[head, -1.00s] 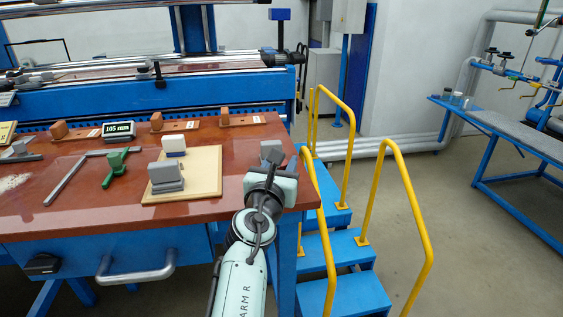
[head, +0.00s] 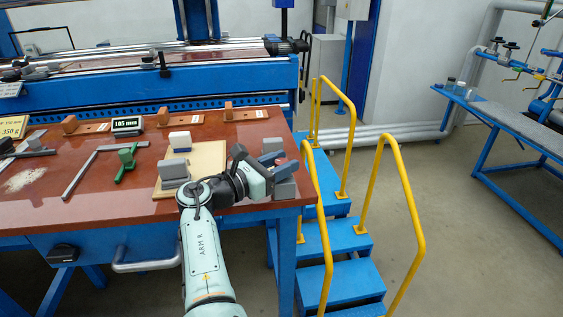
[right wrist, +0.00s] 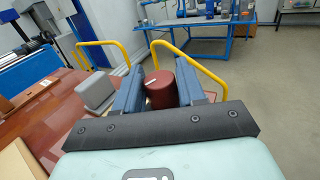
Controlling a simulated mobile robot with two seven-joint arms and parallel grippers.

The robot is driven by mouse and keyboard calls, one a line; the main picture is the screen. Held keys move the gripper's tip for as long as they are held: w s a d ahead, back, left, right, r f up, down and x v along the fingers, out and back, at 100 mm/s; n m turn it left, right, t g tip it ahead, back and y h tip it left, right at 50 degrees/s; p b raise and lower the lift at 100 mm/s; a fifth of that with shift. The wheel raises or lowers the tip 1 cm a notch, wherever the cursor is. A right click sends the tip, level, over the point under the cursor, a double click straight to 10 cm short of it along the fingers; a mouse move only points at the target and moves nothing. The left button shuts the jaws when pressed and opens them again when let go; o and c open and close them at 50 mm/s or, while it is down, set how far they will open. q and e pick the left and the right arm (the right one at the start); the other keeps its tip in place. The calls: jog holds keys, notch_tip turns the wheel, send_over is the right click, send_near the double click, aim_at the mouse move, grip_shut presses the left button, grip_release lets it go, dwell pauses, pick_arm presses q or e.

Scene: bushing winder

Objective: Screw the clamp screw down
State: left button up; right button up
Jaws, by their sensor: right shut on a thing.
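In the right wrist view a dark red cylinder with a white mark (right wrist: 160,90), apparently the clamp screw's knob, sits between the two blue-grey fingers of my right gripper (right wrist: 158,92). The fingers are shut on its sides. A grey block (head: 284,188) shows just below the fingers. Another grey block (head: 271,145) stands behind them and also shows left of the fingers in the right wrist view (right wrist: 97,93). The screw's thread is hidden. My left gripper is out of view.
A light board (head: 212,158) with grey and white blocks lies left of my right gripper. A green tool (head: 126,160) and a long grey square (head: 78,178) lie farther left. Yellow handrails (head: 402,190) and blue steps (head: 335,240) stand close right of the table.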

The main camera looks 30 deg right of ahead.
dwell(0.5)
jog(key=o, duration=0.9)
jog(key=shift+s, duration=0.1)
jog(key=shift+o, duration=0.2)
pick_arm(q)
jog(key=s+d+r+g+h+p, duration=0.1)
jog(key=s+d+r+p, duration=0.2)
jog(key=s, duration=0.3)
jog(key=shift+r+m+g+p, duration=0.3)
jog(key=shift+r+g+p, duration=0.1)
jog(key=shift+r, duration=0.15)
pick_arm(e)
jog(key=s+a, duration=0.2)
jog(key=a, duration=1.1)
jog(key=shift+s, duration=0.15)
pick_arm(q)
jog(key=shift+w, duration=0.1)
pick_arm(e)
jog(key=shift+a, duration=0.1)
